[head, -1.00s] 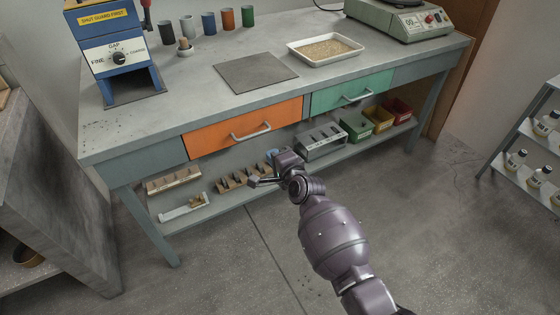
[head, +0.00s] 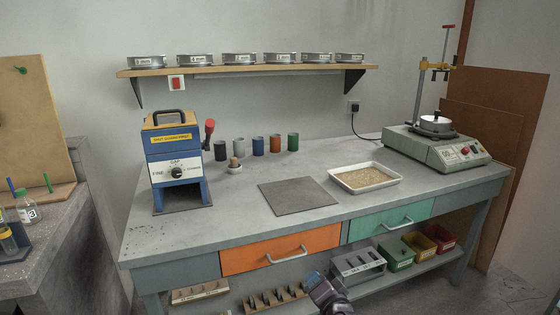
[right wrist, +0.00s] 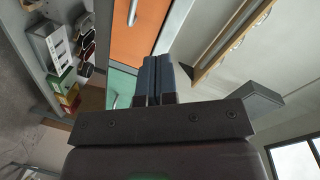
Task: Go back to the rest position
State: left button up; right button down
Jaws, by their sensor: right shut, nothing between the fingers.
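My right gripper (right wrist: 153,80) is shut and empty in the right wrist view, its two dark blue fingers pressed together. In that view the orange drawer (right wrist: 140,35) and the green drawer (right wrist: 122,85) lie beyond it. In the head view my right wrist shows at the bottom edge, in front of the bench's lower shelf; its fingertips cannot be made out there. The orange drawer (head: 281,250) and the green drawer (head: 392,219) are both closed. My left gripper is in neither view.
The concrete bench (head: 230,220) carries a blue grinder (head: 175,150), several coloured cups, a grey mat (head: 297,196), a tray of grain (head: 364,178) and a sieve shaker (head: 436,148). Bins and racks (head: 357,266) stand on the lower shelf. A wall shelf (head: 245,70) holds several sieves.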

jog(key=s+d+r+n+h+p, duration=0.1)
jog(key=s+d+n+p, duration=0.1)
jog(key=s+d+n, duration=0.45)
jog(key=s+d+r+n+h+p, duration=0.15)
jog(key=s+d, duration=0.25)
jog(key=s, duration=0.6)
pick_arm(q)
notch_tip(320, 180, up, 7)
jog(key=p, duration=0.4)
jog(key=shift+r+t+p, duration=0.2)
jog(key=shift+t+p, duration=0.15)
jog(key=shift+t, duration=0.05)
pick_arm(e)
jog(key=s+d+f+g+h, duration=0.1)
jog(key=s+d+f+g, duration=0.1)
jog(key=s, duration=1.1)
jog(key=s+d+f+n+g+h, duration=0.1)
jog(key=s+d+f, duration=0.3)
jog(key=s, duration=0.8)
jog(key=shift+s+d+f+g+h, duration=0.4)
jog(key=shift+d+g, duration=0.3)
jog(key=shift+d, duration=0.2)
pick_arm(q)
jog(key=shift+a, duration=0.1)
